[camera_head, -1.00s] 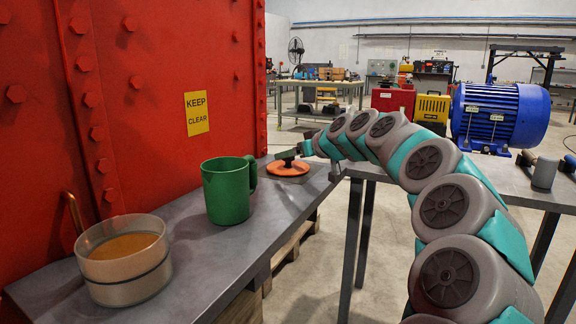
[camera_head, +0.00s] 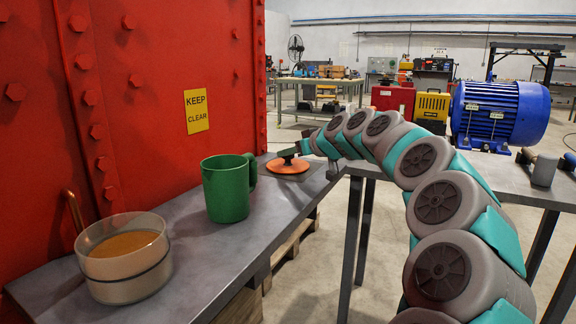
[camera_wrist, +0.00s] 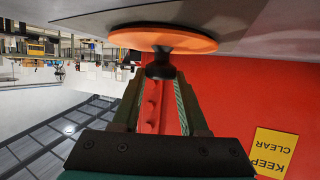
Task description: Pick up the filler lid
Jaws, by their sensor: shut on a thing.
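The filler lid (camera_head: 287,167) is an orange disc with a black knob, at the far end of the grey bench in the head view. In the wrist view, which is upside down, the lid (camera_wrist: 165,38) is near the top edge, with its knob between my fingertips. My gripper (camera_wrist: 160,72) is shut on the lid's knob. In the head view my gripper (camera_head: 290,154) reaches the knob from the right. The lid looks roughly level, close over a dark patch on the bench; I cannot tell how large any gap is.
A green mug (camera_head: 226,190) and a pale pot with amber contents (camera_head: 122,270) stand nearer on the grey bench (camera_head: 190,228). A red riveted wall (camera_head: 150,70) with a yellow sign (camera_head: 196,111) rises behind. A blue motor (camera_head: 500,115) sits on the right-hand table.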

